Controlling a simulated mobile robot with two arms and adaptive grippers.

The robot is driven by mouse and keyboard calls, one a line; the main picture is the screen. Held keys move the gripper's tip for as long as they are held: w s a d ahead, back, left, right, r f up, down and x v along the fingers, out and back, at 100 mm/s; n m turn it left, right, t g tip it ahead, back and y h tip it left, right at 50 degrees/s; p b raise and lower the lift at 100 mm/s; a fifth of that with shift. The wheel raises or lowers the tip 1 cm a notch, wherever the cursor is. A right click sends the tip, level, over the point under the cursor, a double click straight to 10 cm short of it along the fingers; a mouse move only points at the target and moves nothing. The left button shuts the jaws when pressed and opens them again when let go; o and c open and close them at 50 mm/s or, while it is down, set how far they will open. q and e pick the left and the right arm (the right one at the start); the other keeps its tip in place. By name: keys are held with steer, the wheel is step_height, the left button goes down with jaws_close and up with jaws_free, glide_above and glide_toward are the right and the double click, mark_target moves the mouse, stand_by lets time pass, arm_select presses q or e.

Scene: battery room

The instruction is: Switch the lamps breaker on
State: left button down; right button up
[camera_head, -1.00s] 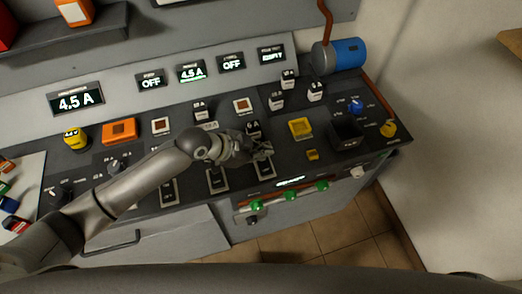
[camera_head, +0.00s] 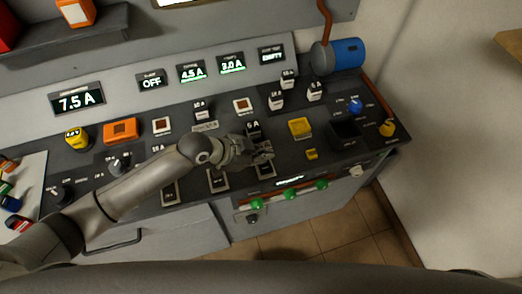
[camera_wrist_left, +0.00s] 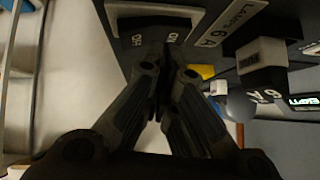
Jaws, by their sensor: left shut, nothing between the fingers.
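The lamps breaker (camera_head: 266,171) is on the sloping desk, in the row of breakers nearest the front edge. The fourth display (camera_head: 231,63) reads 3.0 A. My right gripper is not in view.
Other displays read 7.5 A (camera_head: 79,98), OFF (camera_head: 152,82), 4.5 A (camera_head: 192,72) and EMPTY (camera_head: 272,56). A 6 A block (camera_head: 254,129) stands just behind my gripper.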

arm_select(q)
steer(key=shift+w+r+p, duration=0.1)
steer(key=shift+r+p, duration=0.4)
steer(key=shift+r, duration=0.05)
steer(key=r+p, duration=0.3)
steer(key=shift+w+r, duration=0.2)
steer(key=shift+r, duration=0.1)
steer(key=s+a+r+b, duration=0.1)
steer(key=a+r+b, duration=0.2)
steer(key=a+r, duration=0.3)
steer(key=shift+a, duration=0.65)
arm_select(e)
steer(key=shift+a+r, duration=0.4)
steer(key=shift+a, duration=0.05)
arm_select(q)
steer(key=shift+r, duration=0.1)
